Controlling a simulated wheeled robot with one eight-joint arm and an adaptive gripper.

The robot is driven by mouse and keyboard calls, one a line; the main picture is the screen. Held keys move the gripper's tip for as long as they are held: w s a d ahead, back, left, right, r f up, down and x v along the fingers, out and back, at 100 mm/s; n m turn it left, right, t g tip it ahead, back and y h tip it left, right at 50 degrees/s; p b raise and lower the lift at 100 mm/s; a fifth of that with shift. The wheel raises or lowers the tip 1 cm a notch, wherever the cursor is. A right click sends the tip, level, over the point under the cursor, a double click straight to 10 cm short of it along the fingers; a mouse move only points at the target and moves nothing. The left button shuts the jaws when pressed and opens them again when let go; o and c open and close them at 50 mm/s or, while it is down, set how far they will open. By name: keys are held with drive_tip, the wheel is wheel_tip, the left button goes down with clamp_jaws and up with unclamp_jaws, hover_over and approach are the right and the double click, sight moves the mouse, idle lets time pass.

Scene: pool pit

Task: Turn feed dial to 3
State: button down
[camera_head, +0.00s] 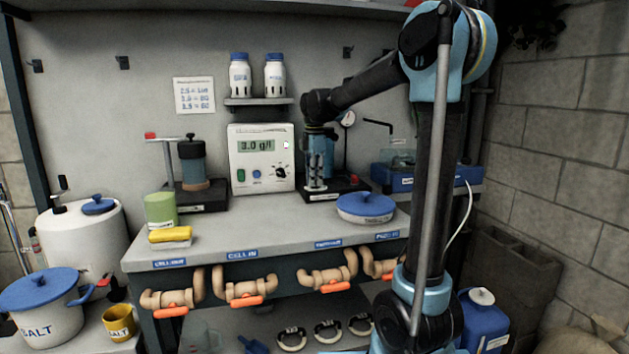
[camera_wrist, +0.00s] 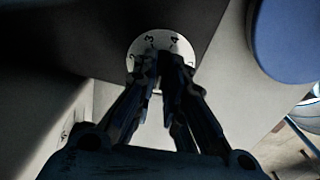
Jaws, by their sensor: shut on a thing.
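The feed dial (camera_wrist: 162,38) shows in the wrist view as a pale round scale with the figures 2, 3 and 4 visible along its far edge. My gripper (camera_wrist: 160,64) is shut over the middle of this scale, on the dial's knob. The fingers hide the knob and any pointer, so I cannot tell which figure it is set to. In the head view my gripper (camera_head: 315,186) points down at the front left of the black base (camera_head: 345,190) of the right-hand pump unit. The dial itself is hidden there.
A white control box (camera_head: 262,158) reading 3.0 g/l, with its own black knob, stands just left of my gripper. A blue-lidded pot (camera_head: 366,207) stands close in front on the right. The counter's front middle (camera_head: 270,225) is clear.

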drive_tip(key=m, duration=0.4)
drive_tip(key=shift+w, duration=0.2)
drive_tip(key=m, duration=0.3)
drive_tip(key=shift+m, duration=0.4)
drive_tip(key=m, duration=0.3)
drive_tip(key=shift+w+m, duration=0.15)
drive_tip(key=shift+m, duration=0.15)
drive_tip(key=m, duration=0.3)
drive_tip(key=shift+m, duration=0.3)
drive_tip(key=m, duration=0.3)
drive_tip(key=shift+d+m, duration=0.15)
drive_tip(key=shift+m, duration=0.25)
drive_tip(key=m, duration=0.3)
drive_tip(key=shift+m, duration=0.3)
drive_tip(key=m, duration=0.6)
drive_tip(key=shift+d, duration=0.2)
